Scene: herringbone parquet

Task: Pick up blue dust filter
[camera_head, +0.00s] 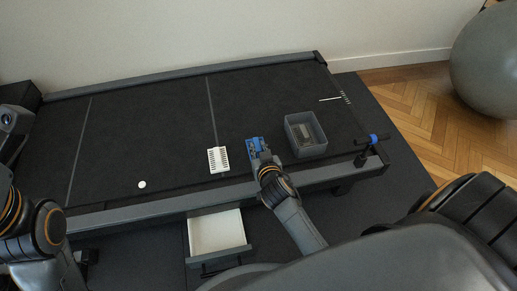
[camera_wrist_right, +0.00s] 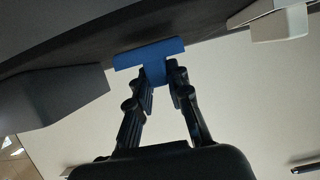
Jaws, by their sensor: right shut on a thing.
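The blue dust filter (camera_head: 252,144) is at the front part of the dark table, between a white slotted block and a grey bin. My right gripper (camera_head: 258,152) is at it. In the right wrist view the filter (camera_wrist_right: 150,52) shows as a blue T-shaped piece, with its stem between the two black fingertips (camera_wrist_right: 163,82). The right gripper is shut on that stem. In that view the filter's wide bar lies against the dark surface; I cannot tell whether it touches. My left arm shows at the lower left of the head view, but its gripper is not visible.
The grey bin (camera_head: 291,141) with some items inside stands right of the filter. The white slotted block (camera_head: 218,160) is to its left, and a white disc (camera_head: 142,184) farther left. An open white drawer (camera_head: 217,230) juts below the front edge. A blue-handled clamp (camera_head: 374,138) sits at the right end.

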